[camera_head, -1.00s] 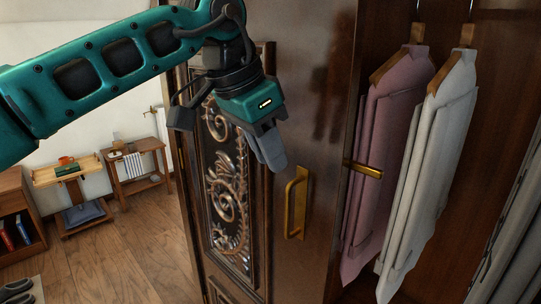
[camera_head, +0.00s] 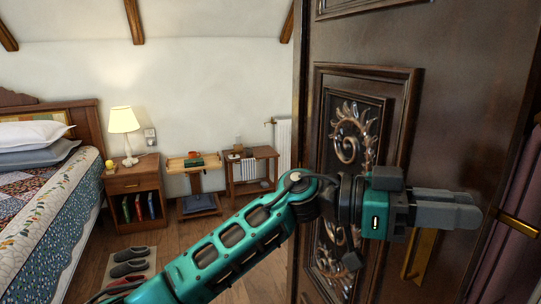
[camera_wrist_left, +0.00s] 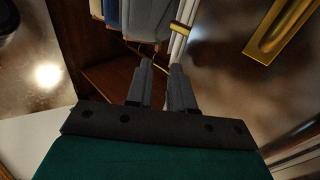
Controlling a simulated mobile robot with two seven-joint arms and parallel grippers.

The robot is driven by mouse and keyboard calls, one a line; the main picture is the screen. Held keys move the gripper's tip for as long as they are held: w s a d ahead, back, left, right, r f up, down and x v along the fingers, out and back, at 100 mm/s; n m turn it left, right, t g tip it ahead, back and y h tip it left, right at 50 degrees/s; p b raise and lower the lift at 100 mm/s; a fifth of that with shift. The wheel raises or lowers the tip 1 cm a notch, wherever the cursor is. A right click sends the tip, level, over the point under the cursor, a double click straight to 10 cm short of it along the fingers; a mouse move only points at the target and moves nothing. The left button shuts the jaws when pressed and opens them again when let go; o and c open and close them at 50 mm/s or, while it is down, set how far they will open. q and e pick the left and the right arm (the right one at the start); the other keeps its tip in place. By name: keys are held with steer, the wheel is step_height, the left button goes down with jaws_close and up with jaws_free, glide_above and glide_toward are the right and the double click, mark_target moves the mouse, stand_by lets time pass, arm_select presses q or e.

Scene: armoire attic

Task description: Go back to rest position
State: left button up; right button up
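My left gripper (camera_head: 452,210) reaches across the front of the dark carved armoire door (camera_head: 480,80), pointing right. In the left wrist view its two fingers (camera_wrist_left: 160,82) are apart with a narrow empty gap between them. The door's brass handle (camera_head: 420,255) is just below the gripper in the head view, partly hidden by it; the handle also shows at upper right in the left wrist view (camera_wrist_left: 283,28). I cannot tell whether the gripper touches the door. My right gripper is not in view.
Hanging clothes (camera_wrist_left: 152,18) and a brass bar (camera_head: 518,228) are close by at the armoire's opening. A bed (camera_head: 50,190), a nightstand (camera_head: 135,183) with a lamp (camera_head: 124,122), and small tables (camera_head: 250,170) stand at the left and back. Slippers (camera_head: 130,262) lie on a mat.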

arm_select(q)
steer(key=w+a+f+n+t+y, duration=0.2)
steer(key=w+a+f+n+t, duration=0.3)
steer(key=a+f+n+t, duration=0.6)
steer(key=w+a+f+n+t+y, duration=0.2)
steer(key=w+a+f+n+t, duration=0.55)
steer(key=t, duration=0.65)
steer(key=s+a+f+n+g+y, duration=0.1)
steer(key=s+a+f+y, duration=0.3)
steer(key=a+f, duration=0.25)
steer(key=s+a+f+n+g+y, duration=0.1)
steer(key=s+a+f+n+y, duration=0.15)
steer(key=a+f+y, duration=0.35)
steer(key=s+a+f+m+g+y, duration=0.1)
steer(key=s+a+f+g, duration=0.1)
steer(key=s+a+f, duration=0.2)
steer(key=s+a+f+m+g, duration=0.1)
steer(key=s+a+f+g, duration=0.2)
steer(key=s+f, duration=0.6)
steer(key=shift+s+a+m+y, duration=0.35)
steer(key=shift+s+a, duration=0.25)
steer(key=shift+a, duration=0.35)
